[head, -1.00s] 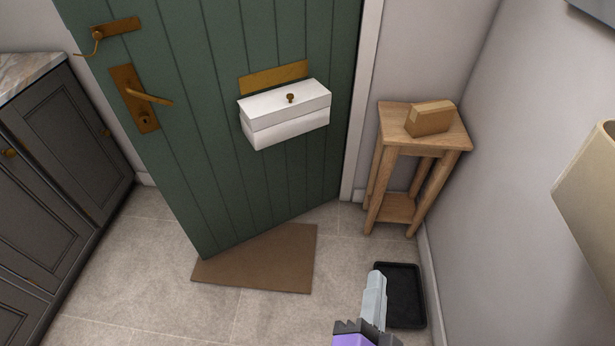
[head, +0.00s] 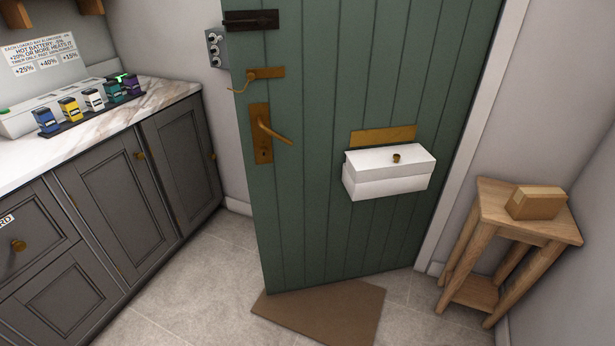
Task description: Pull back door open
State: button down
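The green plank door (head: 320,190) stands ajar in the head view, swung into the room with its free edge on the left. A brass lever handle on a plate (head: 262,135) sits near that edge. Above it are a small brass hook latch (head: 264,74) and a dark bolt (head: 252,20). A white letter box with a small knob (head: 388,174) is fixed on the door under a brass letter plate (head: 383,135). My gripper is not in view.
Grey cabinets with a marble top (head: 140,108) stand on the left, bearing several coloured batteries. A brown mat (head: 325,312) lies partly under the door. A wooden stand (head: 490,215) with a cardboard box (head: 536,203) is on the right. Tiled floor (head: 205,275) between cabinets and door is clear.

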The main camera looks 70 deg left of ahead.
aim_at(333, 78)
jog(key=k+u, duration=0.1)
jog(key=u, duration=0.25)
jog(key=k+u, duration=0.15)
jog(key=u, duration=0.2)
jog(key=k+j+u, duration=0.1)
jog(key=u, duration=0.25)
jog(key=i+j+u, duration=0.1)
jog(key=u, duration=0.3)
jog(key=i+j+u, duration=0.1)
jog(key=u, duration=0.3)
jog(key=i+u, duration=0.1)
jog(key=u, duration=0.3)
jog(key=i+u, duration=0.15)
jog(key=u, duration=0.3)
jog(key=i+l, duration=0.1)
jog(key=i, duration=0.65)
jog(key=i+l, duration=0.15)
jog(key=i, duration=0.6)
